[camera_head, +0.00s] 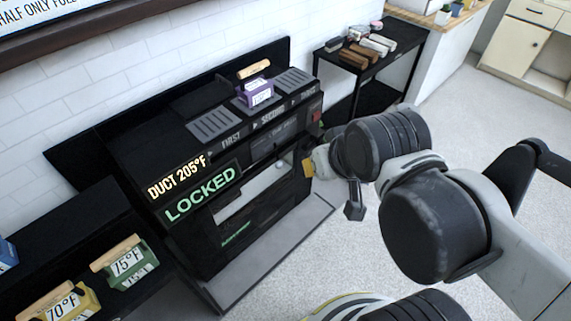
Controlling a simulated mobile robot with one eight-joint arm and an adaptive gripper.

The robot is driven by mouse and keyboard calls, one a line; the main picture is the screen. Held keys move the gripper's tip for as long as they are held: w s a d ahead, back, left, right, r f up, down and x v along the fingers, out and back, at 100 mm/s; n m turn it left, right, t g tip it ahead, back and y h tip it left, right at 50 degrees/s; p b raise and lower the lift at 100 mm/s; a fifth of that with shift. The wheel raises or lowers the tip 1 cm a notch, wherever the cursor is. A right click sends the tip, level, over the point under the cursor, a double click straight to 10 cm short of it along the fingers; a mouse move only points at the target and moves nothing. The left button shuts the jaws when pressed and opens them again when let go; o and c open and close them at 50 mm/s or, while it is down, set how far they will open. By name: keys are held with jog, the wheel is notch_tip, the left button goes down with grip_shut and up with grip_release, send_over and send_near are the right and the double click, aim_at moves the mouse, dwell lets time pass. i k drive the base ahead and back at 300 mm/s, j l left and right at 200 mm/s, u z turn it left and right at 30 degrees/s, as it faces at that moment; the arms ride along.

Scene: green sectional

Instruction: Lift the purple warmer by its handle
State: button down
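The purple warmer (257,95) is a small block with a white label and a light wooden handle (254,69) on top. It sits upright on the black machine's top (175,137), between two grey slotted panels. My gripper (332,186) is in front of the machine's right side, lower than the warmer and to its right in the picture, apart from it. One dark finger part hangs down. The rest is partly hidden by my wrist, so its opening is unclear. Nothing purple is in it.
The machine front shows "DUCT 205°F" and "LOCKED" (202,193). A green warmer (131,267) and a yellow warmer (72,304) stand on a black surface at lower left. A black side table (397,40) holds several blocks at the back. Speckled floor (480,110) lies open at right.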

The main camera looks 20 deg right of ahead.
aim_at(251, 94)
jog(key=i+z, duration=0.25)
jog(key=i, duration=1.05)
